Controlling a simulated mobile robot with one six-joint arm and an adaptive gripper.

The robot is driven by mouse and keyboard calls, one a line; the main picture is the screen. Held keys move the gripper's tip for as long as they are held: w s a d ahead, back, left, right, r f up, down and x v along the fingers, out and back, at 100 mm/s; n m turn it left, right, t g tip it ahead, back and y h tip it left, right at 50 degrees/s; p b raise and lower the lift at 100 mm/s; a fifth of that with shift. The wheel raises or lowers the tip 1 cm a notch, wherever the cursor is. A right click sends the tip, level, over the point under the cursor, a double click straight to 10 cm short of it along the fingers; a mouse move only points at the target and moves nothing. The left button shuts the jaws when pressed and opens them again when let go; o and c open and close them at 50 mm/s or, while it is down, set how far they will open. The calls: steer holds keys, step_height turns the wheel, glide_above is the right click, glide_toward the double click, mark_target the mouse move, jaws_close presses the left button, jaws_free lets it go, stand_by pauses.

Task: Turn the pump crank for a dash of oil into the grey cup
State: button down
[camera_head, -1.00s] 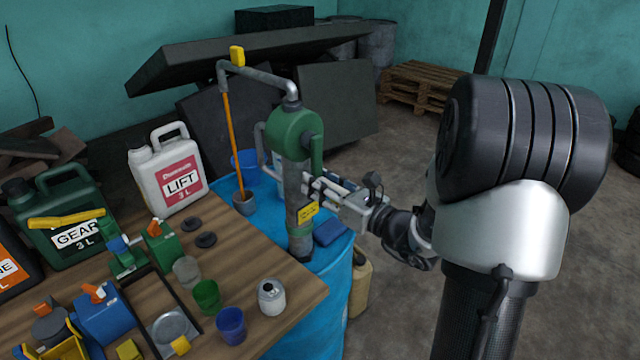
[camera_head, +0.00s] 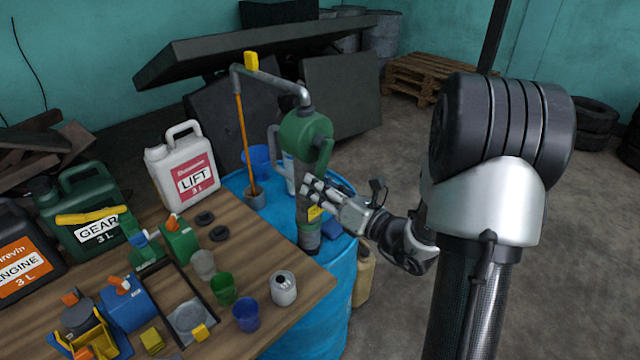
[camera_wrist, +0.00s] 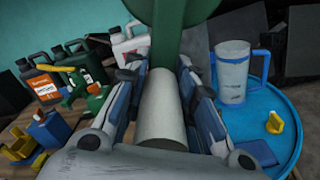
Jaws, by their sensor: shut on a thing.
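The pump (camera_head: 304,133) has a green head and a grey column, standing on a blue drum. Its green crank arm (camera_head: 325,155) hangs down at the right side of the head. My gripper (camera_head: 318,192) is shut around the crank's pale cylindrical handle, which shows between the fingers in the wrist view (camera_wrist: 161,105). An orange stream of oil (camera_head: 242,130) falls from the spout (camera_head: 236,75) into a grey cup (camera_head: 255,198) below it. The oil level inside the cup cannot be made out.
The wooden bench (camera_head: 300,300) holds a white LIFT can (camera_head: 185,170), a green GEAR can (camera_head: 85,215), small cups and a metal canister (camera_head: 284,288). The blue drum's top (camera_head: 345,250) is below my gripper.

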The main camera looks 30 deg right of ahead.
steer(key=shift+d+f, duration=0.15)
steer(key=c, duration=1.5)
jaws_free()
steer(key=shift+d, duration=0.2)
steer(key=shift+o, duration=1)
steer(key=shift+a, duration=0.15)
steer(key=v, duration=1.2)
